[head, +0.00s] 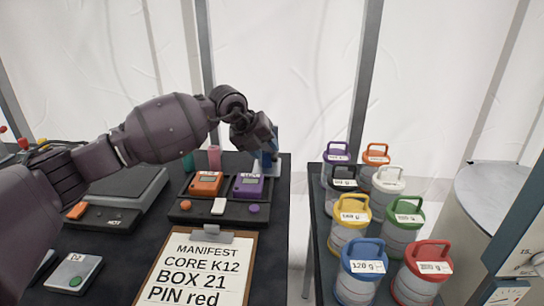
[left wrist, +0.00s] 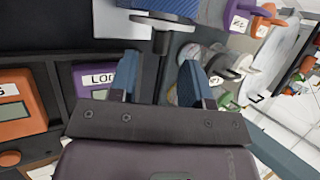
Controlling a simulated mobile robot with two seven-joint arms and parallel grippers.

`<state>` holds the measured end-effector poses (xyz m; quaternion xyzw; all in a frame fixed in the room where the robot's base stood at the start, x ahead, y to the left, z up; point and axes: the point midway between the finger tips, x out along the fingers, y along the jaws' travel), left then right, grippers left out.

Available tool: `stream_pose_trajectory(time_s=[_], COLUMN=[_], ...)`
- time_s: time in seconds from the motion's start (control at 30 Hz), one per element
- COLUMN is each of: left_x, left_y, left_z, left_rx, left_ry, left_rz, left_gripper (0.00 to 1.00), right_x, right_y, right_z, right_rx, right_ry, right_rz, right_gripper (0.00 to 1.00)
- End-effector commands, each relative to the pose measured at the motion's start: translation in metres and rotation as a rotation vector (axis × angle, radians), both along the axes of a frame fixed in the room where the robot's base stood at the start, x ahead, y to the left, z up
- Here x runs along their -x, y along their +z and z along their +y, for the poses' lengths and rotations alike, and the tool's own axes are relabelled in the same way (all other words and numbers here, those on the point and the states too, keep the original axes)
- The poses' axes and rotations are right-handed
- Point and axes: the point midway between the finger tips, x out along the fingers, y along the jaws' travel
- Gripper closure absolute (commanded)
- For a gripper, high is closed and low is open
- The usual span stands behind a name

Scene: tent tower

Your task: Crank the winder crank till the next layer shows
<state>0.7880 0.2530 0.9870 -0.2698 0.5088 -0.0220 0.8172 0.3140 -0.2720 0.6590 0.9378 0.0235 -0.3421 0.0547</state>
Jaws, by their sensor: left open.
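My left gripper (head: 268,143) is at the far right corner of the black table, in front of the blue and grey upright device (head: 274,164) that looks like the winder; my gripper hides much of it. In the left wrist view the gripper (left wrist: 158,72) is open, its two blue-tipped fingers apart. A grey disc (left wrist: 163,21) with a short dark stem (left wrist: 162,42) shows beneath a blue part, probably the winder crank. The stem's end lies between the fingertips in the picture; I cannot tell whether they touch it. No layer can be made out.
An orange box (head: 206,184) and a purple box (head: 248,186) sit in a black tray close to the gripper. A clipboard (head: 197,268) lies in front. Several lidded jars, including a yellow one (head: 350,222), stand on the right table, across a gap.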

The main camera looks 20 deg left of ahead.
Motion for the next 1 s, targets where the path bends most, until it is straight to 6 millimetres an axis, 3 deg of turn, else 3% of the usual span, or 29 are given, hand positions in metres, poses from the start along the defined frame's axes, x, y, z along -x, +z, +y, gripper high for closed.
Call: stream_pose_trajectory(time_s=[0.03, 0.2, 0.63, 0.93, 1.0], left_x=[-0.004, -0.013, -0.016, -0.016, -0.016], left_y=[-0.011, -0.024, -0.026, -0.026, -0.026], left_z=[-0.003, -0.008, -0.01, -0.01, -0.01], left_rx=[0.0, 0.0, 0.0, 0.0, 0.0], left_ry=[-0.001, -0.001, 0.0, -0.001, -0.001], left_rz=[0.005, 0.003, -0.002, -0.002, -0.002], left_gripper=[0.56, 0.56, 0.56, 1.0, 1.0], right_x=[0.0, -0.001, -0.005, -0.004, -0.003], right_y=[-0.003, -0.004, -0.005, -0.005, -0.006], right_z=[0.0, -0.001, 0.001, 0.001, 0.001], right_rx=[0.001, 0.002, 0.001, 0.0, -0.001], right_ry=[0.0, 0.002, 0.005, 0.006, 0.006], right_rz=[0.004, 0.003, -0.003, 0.0, 0.002], right_gripper=[1.0, 1.0, 1.0, 1.0, 1.0])
